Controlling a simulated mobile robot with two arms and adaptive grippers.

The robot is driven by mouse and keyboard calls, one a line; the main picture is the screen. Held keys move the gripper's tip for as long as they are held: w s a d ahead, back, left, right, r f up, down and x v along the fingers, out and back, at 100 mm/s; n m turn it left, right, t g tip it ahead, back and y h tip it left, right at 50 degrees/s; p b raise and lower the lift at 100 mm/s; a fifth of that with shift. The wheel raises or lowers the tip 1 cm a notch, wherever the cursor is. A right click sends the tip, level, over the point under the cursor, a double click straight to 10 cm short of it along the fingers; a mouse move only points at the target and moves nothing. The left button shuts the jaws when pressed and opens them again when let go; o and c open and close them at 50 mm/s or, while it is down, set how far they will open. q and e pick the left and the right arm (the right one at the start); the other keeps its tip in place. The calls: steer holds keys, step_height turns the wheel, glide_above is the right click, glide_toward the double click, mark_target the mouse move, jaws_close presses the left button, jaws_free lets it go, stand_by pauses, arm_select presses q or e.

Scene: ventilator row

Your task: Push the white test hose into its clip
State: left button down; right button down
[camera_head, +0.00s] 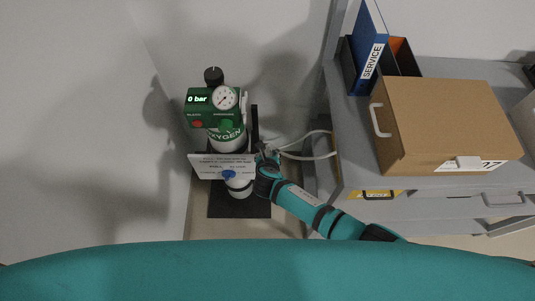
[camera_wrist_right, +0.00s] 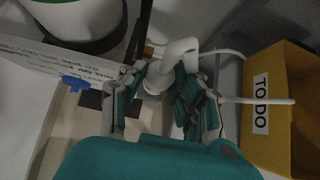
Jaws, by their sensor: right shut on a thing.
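The white hose (camera_head: 312,153) loops out to the right of the oxygen stand in the head view. In the right wrist view, the white hose (camera_wrist_right: 180,48) has a thick bent end between the fingers. My right gripper (camera_head: 266,156) is beside the stand's black upright, shut on the hose; its fingers also show in the wrist view (camera_wrist_right: 160,85). The clip cannot be made out; the gripper and the hose may cover it. My left gripper is not in view.
The green and white oxygen cylinder (camera_head: 230,138) stands left of the gripper, with a gauge, a "0 bar" display and a white card (camera_head: 208,165). A grey cabinet (camera_head: 345,150) with a cardboard box (camera_head: 435,115) is close on the right. A yellow "TODO" bin (camera_wrist_right: 285,120) is at the right.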

steer(key=shift+f+b, duration=0.55)
steer(key=shift+f, duration=0.05)
stand_by(0.5)
steer(key=shift+s+d+f, duration=0.1)
steer(key=shift+s+f, duration=0.15)
steer(key=shift+f, duration=0.05)
steer(key=shift+w+r, duration=0.1)
steer(key=shift+r, duration=0.1)
stand_by(0.6)
steer(key=shift+w+r+p, duration=0.2)
steer(key=shift+p, duration=0.15)
steer(key=shift+w+r, duration=0.1)
steer(key=shift+r, duration=0.1)
steer(key=shift+f+p, duration=0.15)
steer(key=shift+p, duration=0.25)
stand_by(0.7)
steer(key=shift+p, duration=0.35)
stand_by(0.7)
steer(key=shift+f, duration=0.2)
stand_by(0.3)
